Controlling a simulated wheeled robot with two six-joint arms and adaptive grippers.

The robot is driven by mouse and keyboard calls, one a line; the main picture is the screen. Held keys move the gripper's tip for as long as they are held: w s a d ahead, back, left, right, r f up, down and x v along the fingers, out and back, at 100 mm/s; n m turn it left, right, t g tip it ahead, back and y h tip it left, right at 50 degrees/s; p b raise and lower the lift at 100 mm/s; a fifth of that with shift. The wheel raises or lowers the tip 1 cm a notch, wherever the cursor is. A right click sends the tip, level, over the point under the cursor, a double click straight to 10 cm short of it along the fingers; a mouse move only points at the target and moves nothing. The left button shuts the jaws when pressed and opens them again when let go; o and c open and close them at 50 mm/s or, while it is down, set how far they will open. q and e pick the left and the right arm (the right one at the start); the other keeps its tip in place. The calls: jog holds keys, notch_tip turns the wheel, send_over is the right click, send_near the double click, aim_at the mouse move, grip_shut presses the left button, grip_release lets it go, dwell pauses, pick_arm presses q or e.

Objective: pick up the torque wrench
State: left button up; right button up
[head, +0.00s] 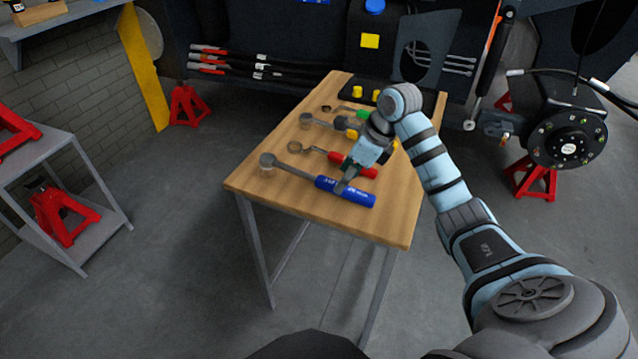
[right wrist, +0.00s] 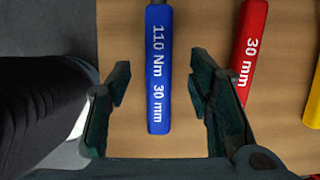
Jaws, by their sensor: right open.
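The torque wrench with a blue handle (head: 346,192) lies nearest the front edge of the wooden table (head: 290,208). Its grey shaft runs left to a round head (head: 267,161). In the right wrist view the blue handle (right wrist: 158,75) carries the text "110 Nm 30 mm". My right gripper (head: 347,184) is open over the handle. In the right wrist view its fingers (right wrist: 157,92) stand on both sides of the handle, with gaps on each side. The wrench's head is out of the wrist view. My left gripper is not in view.
A red-handled wrench (head: 352,165) lies just behind, close to one finger in the wrist view (right wrist: 245,45). Yellow- and green-handled wrenches lie farther back, partly hidden by my right arm. A grey shelf with red stands (head: 65,212) is at left. The table's front left is bare.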

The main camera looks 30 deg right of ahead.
jog(key=shift+x, duration=1.25)
jog(key=shift+f, duration=0.25)
grip_shut()
